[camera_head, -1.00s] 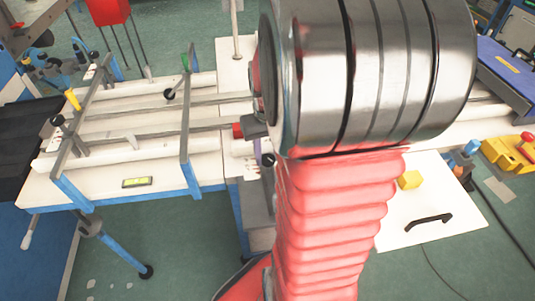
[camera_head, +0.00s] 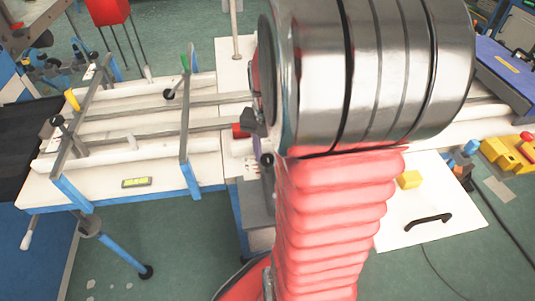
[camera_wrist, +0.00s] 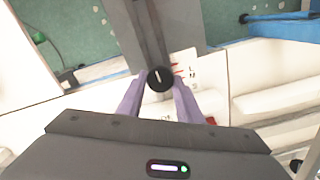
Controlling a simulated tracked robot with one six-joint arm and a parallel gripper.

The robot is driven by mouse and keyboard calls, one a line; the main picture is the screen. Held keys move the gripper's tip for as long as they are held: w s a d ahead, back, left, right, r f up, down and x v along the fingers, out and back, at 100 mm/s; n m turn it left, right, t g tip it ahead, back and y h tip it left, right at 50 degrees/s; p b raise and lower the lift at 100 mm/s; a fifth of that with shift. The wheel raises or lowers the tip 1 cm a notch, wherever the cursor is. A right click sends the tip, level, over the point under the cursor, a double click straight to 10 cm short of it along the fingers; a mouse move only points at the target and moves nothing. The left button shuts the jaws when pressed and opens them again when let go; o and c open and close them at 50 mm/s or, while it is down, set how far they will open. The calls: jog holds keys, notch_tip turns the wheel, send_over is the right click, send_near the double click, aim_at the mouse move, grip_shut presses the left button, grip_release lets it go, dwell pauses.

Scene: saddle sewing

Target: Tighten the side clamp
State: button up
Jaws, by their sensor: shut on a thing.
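The side clamp's knob (camera_wrist: 160,79) is round and black with a white line on its face. It sits between the tips of my gripper (camera_wrist: 159,88), whose purple fingers are shut on it from both sides in the wrist view. A white scale plate (camera_wrist: 184,69) with letters and red marks lies just right of the knob. In the head view the knob (camera_head: 266,159) shows as a small black disc on the near side of the bench. There, my arm hides most of the gripper and the area behind it.
The white bench (camera_head: 110,195) with metal rails and blue-edged crossbars extends left. A yellow-green level (camera_head: 137,182) lies on it. At right, a white board (camera_head: 440,205) carries a black handle (camera_head: 431,220) and a yellow block (camera_head: 410,180). Green floor is open below.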

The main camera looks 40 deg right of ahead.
aim_at(267, 157)
jog(key=shift+a, duration=0.1)
jog(key=o, duration=1)
jog(key=shift+o, duration=0.2)
notch_tip(267, 157, up, 14)
jog(key=shift+f, duration=0.15)
jog(key=shift+w, duration=0.1)
dwell(0.4)
